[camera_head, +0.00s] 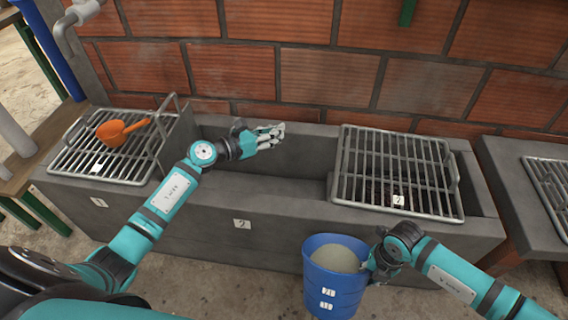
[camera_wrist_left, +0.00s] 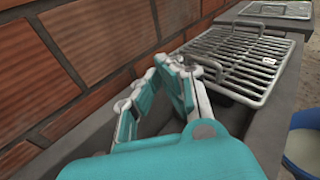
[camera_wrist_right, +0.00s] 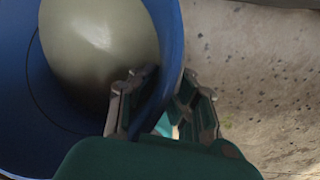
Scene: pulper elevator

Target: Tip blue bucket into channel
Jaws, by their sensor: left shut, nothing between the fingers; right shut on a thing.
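The blue bucket (camera_head: 334,285) holds a greyish-green content and hangs in front of the grey channel (camera_head: 290,222), below its rim, roughly upright. My right gripper (camera_head: 378,262) is shut on the bucket's right rim; in the right wrist view the fingers (camera_wrist_right: 155,100) pinch the bucket wall (camera_wrist_right: 172,45) between them. My left gripper (camera_head: 275,133) is shut and empty over the open middle of the channel, near the brick wall. In the left wrist view its fingers (camera_wrist_left: 165,85) come together, and part of the bucket (camera_wrist_left: 303,145) shows at the right edge.
A metal grate (camera_head: 400,165) covers the channel's right part. Another grate (camera_head: 115,165) on the left carries an orange scoop (camera_head: 122,129). A brick wall (camera_head: 330,60) stands behind. The channel's middle is uncovered. A further grated trough (camera_head: 530,190) stands right.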

